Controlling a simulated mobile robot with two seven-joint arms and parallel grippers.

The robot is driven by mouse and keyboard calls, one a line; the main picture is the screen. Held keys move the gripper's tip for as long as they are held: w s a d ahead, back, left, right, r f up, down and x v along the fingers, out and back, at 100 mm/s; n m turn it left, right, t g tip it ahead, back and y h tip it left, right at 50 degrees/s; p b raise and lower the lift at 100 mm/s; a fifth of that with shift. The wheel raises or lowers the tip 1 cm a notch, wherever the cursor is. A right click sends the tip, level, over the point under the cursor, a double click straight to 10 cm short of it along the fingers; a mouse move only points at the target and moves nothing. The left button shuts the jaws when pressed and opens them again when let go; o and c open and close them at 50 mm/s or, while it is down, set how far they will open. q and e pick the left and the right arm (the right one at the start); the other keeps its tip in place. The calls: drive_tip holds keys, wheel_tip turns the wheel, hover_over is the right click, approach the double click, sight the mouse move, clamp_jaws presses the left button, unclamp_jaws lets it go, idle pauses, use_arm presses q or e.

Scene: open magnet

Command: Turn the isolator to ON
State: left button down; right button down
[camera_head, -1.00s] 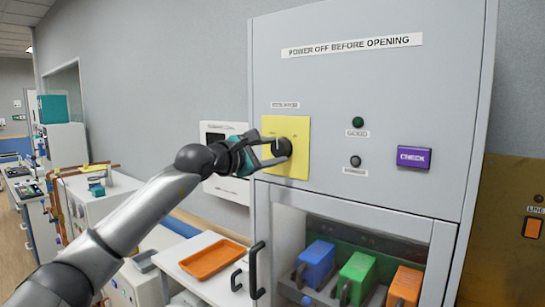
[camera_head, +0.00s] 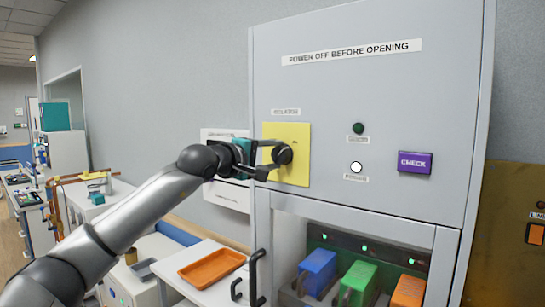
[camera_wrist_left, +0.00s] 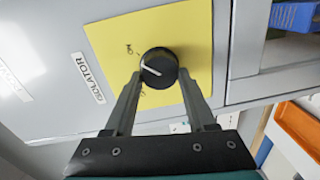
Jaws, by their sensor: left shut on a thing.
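The isolator is a round black knob (camera_head: 283,154) on a yellow plate (camera_head: 300,175) on the grey cabinet front. My left gripper (camera_head: 277,157) comes in from the left and is shut on this knob. In the left wrist view, the two fingers (camera_wrist_left: 158,82) lie on either side of the knob (camera_wrist_left: 158,62). Its white pointer line aims left, toward the edge with the isolator label (camera_wrist_left: 88,77). Small marks on the yellow plate (camera_wrist_left: 190,32) are too small to read surely. My right gripper is not in view.
A white lamp (camera_head: 356,167) is lit below a dark green lamp (camera_head: 358,128). A purple CHECK button (camera_head: 415,162) is at right. Below, blue (camera_head: 318,272), green (camera_head: 357,279) and orange (camera_head: 408,291) modules sit behind a door with a black handle (camera_head: 257,277). An orange tray (camera_head: 211,263) lies left.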

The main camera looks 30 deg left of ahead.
use_arm(q)
drive_tip(key=shift+m, duration=0.4)
drive_tip(key=shift+c, duration=1.1)
unclamp_jaws()
drive_tip(key=shift+s, duration=0.1)
drive_tip(key=s+a+b, duration=0.1)
drive_tip(key=s+b, duration=0.8)
drive_tip(key=s, duration=0.6)
drive_tip(key=shift+r, duration=0.45)
drive_tip(key=shift+a, duration=0.1)
